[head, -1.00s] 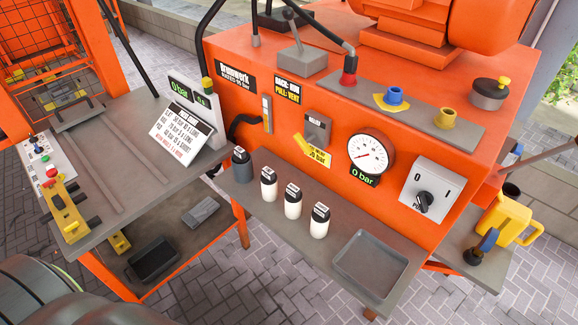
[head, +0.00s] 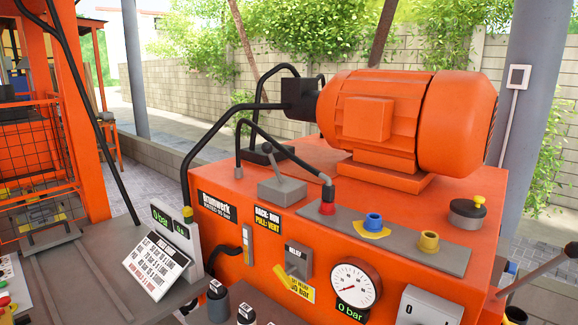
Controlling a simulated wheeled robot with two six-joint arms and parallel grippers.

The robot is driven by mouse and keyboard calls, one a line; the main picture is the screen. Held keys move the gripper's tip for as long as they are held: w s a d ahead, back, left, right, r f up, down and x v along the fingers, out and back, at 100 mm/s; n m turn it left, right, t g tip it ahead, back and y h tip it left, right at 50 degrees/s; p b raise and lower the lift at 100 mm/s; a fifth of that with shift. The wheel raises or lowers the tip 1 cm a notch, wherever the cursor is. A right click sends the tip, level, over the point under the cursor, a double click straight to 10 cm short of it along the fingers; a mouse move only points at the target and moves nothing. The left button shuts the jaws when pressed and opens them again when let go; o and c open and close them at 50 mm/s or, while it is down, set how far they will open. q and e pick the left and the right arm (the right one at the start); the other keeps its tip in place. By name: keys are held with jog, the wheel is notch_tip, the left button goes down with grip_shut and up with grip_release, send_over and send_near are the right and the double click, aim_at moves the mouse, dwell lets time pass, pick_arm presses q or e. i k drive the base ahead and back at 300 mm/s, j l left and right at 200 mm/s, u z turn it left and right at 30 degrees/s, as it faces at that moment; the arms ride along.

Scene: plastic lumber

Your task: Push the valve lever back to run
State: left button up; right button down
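The valve lever (head: 274,163) is a short grey stick with a dark round knob. It rises from a grey valve block (head: 283,189) on top of the orange power unit, near its front edge. The stick leans up and a little to the left in the head view; I cannot tell exactly which end of its travel it is at. A black label (head: 268,219) on the front face below the block reads "BACK: RUN, PULL: VENT". Neither of my grippers is in the head view.
A large orange motor (head: 400,120) stands behind and right of the valve. Blue (head: 373,221) and yellow (head: 428,241) fittings sit further right. The round gauge (head: 355,284) reads 0 bar.

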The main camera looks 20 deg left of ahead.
aim_at(266, 147)
jog(key=l+u, duration=0.8)
jog(key=l, duration=0.25)
jog(key=l+u, duration=0.4)
jog(key=l, duration=0.2)
jog(key=i, duration=0.05)
